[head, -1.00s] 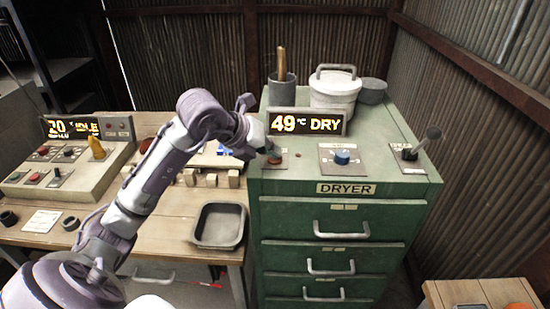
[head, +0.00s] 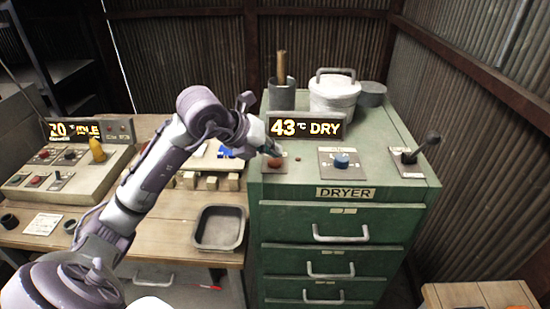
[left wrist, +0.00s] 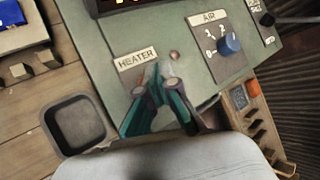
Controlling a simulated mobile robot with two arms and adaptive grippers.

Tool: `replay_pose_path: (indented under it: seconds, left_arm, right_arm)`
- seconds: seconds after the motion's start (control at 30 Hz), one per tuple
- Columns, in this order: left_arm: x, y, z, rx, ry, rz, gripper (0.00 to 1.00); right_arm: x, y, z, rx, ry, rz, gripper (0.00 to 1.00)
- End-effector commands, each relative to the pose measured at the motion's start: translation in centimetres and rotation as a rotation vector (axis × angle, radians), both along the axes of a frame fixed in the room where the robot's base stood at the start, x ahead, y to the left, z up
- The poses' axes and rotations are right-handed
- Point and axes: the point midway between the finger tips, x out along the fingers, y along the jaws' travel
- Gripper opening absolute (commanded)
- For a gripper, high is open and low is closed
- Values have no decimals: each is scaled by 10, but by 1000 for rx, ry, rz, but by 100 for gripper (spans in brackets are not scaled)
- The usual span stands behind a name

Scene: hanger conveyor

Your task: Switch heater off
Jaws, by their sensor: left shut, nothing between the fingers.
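The green dryer cabinet (head: 340,222) has a control panel on top. Its display (head: 306,126) reads 43 °C DRY. A red-brown heater knob (head: 275,162) sits on a plate at the panel's left. In the left wrist view the HEATER label (left wrist: 136,60) shows, and the knob is hidden behind my fingers. My left gripper (head: 270,150) is shut and empty, with its fingertips right at the heater knob. It also shows in the left wrist view (left wrist: 158,82). I cannot tell whether the tips touch the knob. My right gripper is not in view.
The blue AIR knob (head: 341,160) and a black lever (head: 427,141) stand to the right on the panel. A pot (head: 335,95) and a grey cup (head: 282,95) stand behind the display. An empty grey tray (head: 219,228) lies on the left bench.

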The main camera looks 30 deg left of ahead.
Motion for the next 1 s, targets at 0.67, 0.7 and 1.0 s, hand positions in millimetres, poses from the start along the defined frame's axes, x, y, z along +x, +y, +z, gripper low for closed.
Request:
replay_pose_path:
  seconds: [0.67,0.7,1.0]
  left_arm:
    - [0,0,53,1,1,1,0]
    - [0,0,53,1,1,1,0]
    - [0,0,52,0,-1,1,0]
  right_arm:
    - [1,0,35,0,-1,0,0]
    - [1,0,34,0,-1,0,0]
    - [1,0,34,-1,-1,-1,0]
